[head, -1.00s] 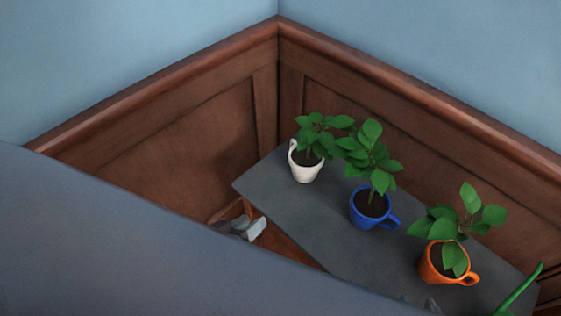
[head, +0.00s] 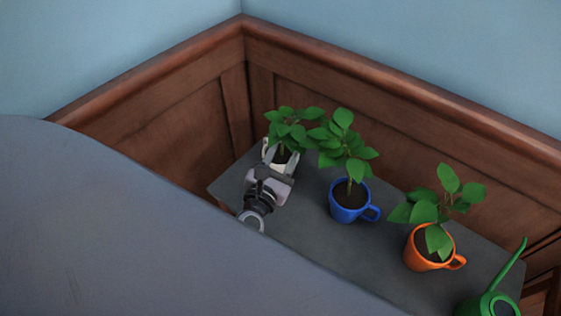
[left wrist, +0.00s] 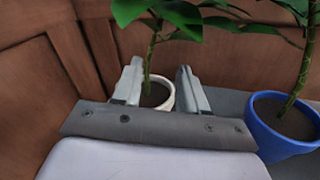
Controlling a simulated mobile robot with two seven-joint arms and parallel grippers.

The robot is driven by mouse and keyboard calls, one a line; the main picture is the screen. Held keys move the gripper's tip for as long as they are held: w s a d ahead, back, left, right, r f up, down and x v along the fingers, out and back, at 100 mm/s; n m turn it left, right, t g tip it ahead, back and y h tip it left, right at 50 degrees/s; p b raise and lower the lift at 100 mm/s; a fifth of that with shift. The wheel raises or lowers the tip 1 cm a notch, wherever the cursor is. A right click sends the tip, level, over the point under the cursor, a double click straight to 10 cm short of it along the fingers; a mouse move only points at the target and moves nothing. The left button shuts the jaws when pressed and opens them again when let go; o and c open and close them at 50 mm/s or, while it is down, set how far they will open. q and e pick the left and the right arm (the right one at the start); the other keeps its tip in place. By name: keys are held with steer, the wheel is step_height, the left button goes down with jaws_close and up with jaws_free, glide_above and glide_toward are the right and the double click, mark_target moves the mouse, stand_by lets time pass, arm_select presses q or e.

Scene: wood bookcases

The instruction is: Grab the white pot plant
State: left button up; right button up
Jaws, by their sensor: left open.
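The white pot plant (head: 290,168) stands upright at the far left end of the grey table, partly hidden behind my left gripper (head: 277,163) in the head view. In the left wrist view the white pot (left wrist: 168,95) shows between and just beyond the two fingers of my left gripper (left wrist: 159,86). The fingers are open, with the plant's stem between them in the picture. I cannot tell whether they touch the pot. My right gripper is not in view.
A blue cup plant (head: 345,212) stands right of the white pot, and also shows in the left wrist view (left wrist: 272,140). An orange cup plant (head: 415,254) and a green watering can (head: 488,306) stand farther right on the grey table (head: 300,228). Wood panelling (head: 390,140) borders the corner.

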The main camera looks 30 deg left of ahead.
mark_target(286, 143)
arm_select(q)
steer(key=shift+w+a+f, duration=0.1)
steer(key=shift+w+a, duration=0.15)
steer(key=shift+w, duration=0.85)
steer(key=shift+w+a+r, duration=0.1)
steer(key=shift+w+a, duration=0.2)
steer(key=shift+w, duration=0.75)
steer(key=shift+w+a+f, duration=0.1)
steer(key=shift+w+a, duration=0.15)
steer(key=shift+w, duration=0.85)
jaws_close()
